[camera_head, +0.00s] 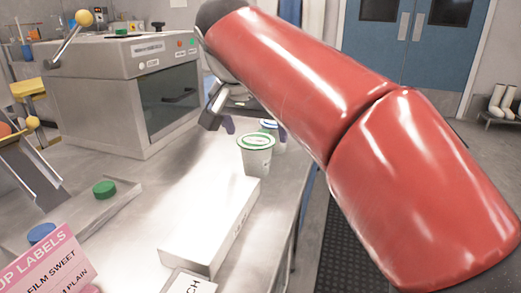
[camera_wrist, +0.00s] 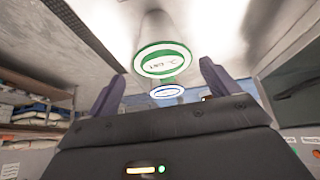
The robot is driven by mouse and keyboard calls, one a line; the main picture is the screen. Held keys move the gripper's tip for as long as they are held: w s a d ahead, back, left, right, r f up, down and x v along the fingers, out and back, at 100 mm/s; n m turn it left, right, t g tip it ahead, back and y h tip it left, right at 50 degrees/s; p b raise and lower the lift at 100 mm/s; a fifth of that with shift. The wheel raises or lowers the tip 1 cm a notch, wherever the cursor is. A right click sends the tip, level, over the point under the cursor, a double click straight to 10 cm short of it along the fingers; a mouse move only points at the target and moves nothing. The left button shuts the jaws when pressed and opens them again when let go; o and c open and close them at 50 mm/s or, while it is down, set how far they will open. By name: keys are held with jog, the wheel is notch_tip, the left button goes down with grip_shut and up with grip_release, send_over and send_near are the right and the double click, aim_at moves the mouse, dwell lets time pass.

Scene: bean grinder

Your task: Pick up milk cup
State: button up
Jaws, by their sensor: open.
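A white cup with a green-rimmed lid (camera_head: 257,160) stands upright on the metal table near its right edge. A second cup (camera_head: 279,145) is just behind it and partly hidden. In the wrist view the green-rimmed lid (camera_wrist: 163,60) shows large, and a smaller blue-rimmed lid (camera_wrist: 167,92) shows between the fingers in the picture. The lid writing is too small to tell which cup is milk. My gripper (camera_head: 256,127) is open and empty, its purple fingertips to either side of the rear cup in the head view. The wrist view shows both fingers apart (camera_wrist: 162,80).
A long white box (camera_head: 212,225) lies in front of the cups. A grey machine (camera_head: 130,90) stands at the left rear. Bare table lies left of the cups.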

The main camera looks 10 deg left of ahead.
aim_at(255, 141)
jog(key=x, duration=0.4)
jog(key=b+x, duration=0.1)
jog(key=x, duration=0.2)
jog(key=shift+s+a+f, duration=0.15)
jog(key=shift+s+a, duration=0.05)
jog(key=shift+s, duration=0.15)
jog(key=c, duration=1.4)
